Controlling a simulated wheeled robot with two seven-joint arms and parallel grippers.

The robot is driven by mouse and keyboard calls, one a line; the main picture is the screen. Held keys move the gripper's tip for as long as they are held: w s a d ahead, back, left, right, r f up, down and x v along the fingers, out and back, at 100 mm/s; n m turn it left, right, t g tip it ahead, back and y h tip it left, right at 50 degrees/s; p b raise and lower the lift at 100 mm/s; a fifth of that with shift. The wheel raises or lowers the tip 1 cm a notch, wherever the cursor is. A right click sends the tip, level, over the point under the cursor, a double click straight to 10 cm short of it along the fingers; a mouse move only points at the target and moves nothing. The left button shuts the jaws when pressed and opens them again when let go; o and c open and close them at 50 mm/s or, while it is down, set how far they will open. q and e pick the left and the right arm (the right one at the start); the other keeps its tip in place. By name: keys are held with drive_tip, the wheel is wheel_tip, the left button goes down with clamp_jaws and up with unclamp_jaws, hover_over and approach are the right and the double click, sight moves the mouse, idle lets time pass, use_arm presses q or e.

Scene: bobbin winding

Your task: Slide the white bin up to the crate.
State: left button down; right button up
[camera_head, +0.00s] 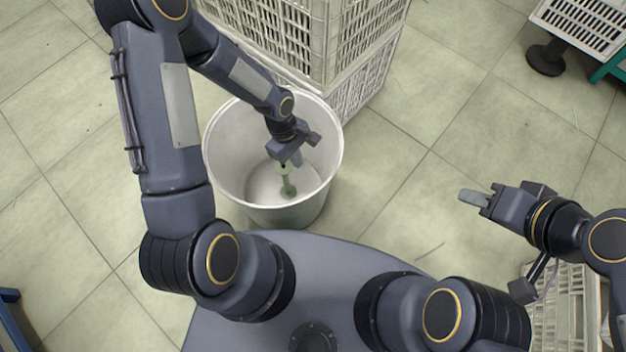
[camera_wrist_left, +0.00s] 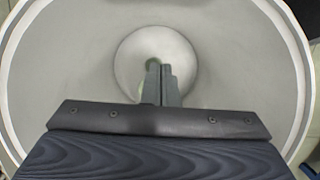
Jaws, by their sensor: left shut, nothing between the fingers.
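The white bin (camera_head: 224,165) stands upright on the tiled floor, just in front of my base. The crate (camera_head: 285,40) is a white slatted one in a stack behind the bin. The bin's far rim overlaps the stack's lower part in the head view, so I cannot tell whether they touch. My left gripper (camera_head: 292,162) is shut and empty, over the bin's opening. The left wrist view looks down into the bin (camera_wrist_left: 60,60) past the shut fingers (camera_wrist_left: 161,84). My right gripper (camera_head: 474,198) is out to the right, away from the bin; its jaw state is unclear.
A green spool-like piece (camera_head: 287,187) is in the bin below my left gripper. Another white crate (camera_head: 590,22) is at the top right near a black round foot (camera_head: 546,58). A pale crate (camera_head: 566,310) is at lower right. Floor right of the bin is clear.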

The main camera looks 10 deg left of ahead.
use_arm(q)
drive_tip(key=s+d+f+b, duration=0.2)
drive_tip(key=d+f+b, duration=0.3)
drive_tip(key=f, duration=0.4)
drive_tip(key=shift+s+d+f, duration=0.3)
drive_tip(key=shift+s+d, duration=0.1)
drive_tip(key=shift+d, duration=0.05)
drive_tip(key=shift+w, duration=0.1)
